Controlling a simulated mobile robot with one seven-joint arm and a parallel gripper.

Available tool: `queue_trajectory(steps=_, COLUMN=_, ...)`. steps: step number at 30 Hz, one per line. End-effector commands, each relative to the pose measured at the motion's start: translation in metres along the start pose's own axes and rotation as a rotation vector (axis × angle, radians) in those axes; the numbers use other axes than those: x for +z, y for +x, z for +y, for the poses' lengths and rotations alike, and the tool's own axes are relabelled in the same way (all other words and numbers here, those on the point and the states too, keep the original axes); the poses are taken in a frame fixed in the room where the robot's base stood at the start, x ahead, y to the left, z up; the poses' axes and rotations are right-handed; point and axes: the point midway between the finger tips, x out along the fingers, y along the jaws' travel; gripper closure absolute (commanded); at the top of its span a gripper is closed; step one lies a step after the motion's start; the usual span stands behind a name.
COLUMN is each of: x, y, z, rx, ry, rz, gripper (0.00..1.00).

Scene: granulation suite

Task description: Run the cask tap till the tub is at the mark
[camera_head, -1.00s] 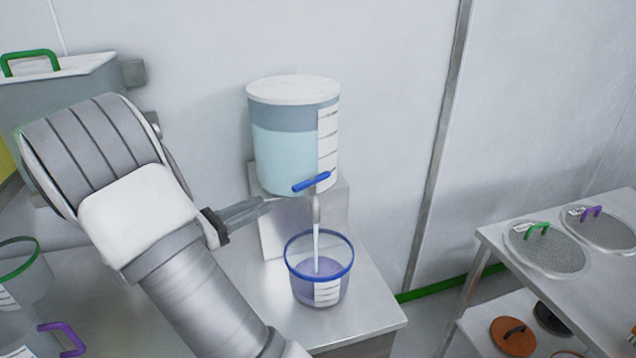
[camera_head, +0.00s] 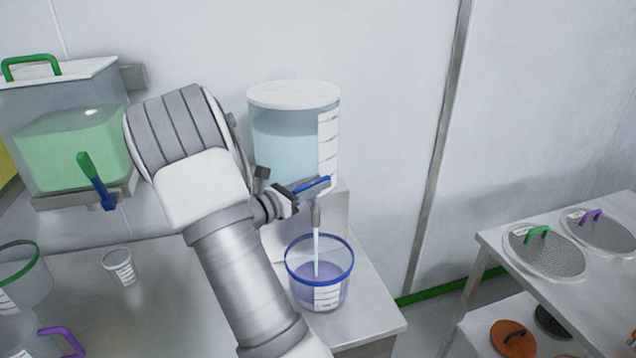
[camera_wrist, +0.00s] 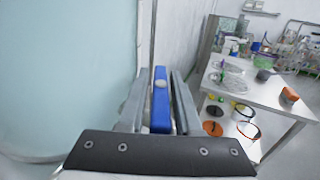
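The clear cask (camera_head: 292,150) with a white lid and a scale strip holds pale blue liquid. Its tap has a blue lever (camera_head: 322,184), and a stream runs from the spout into the tub (camera_head: 319,272) below. The tub is clear with a blue rim and a white scale strip, partly filled; I cannot read its mark. My gripper (camera_head: 308,189) is at the tap lever. In the wrist view the blue lever (camera_wrist: 161,100) lies between my two fingers (camera_wrist: 160,105), which stand close on either side with a narrow gap; firm contact does not show.
A second tank (camera_head: 75,145) with green liquid and a green-and-blue tap stands at the left. A small clear cup (camera_head: 119,267) stands on the bench. A table (camera_head: 500,262) with sieve lids is at the right.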

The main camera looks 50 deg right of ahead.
Motion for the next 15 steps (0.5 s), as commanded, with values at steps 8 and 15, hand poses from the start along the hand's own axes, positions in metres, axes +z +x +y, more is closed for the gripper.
queue_trajectory(steps=8, x=0.0002, y=0.0079, z=-0.0001, rx=0.0, ry=0.0, rz=-0.001, gripper=0.68)
queue_trajectory(steps=15, x=0.0002, y=0.0077, z=-0.0002, rx=0.0, ry=0.0, rz=-0.001, gripper=0.89)
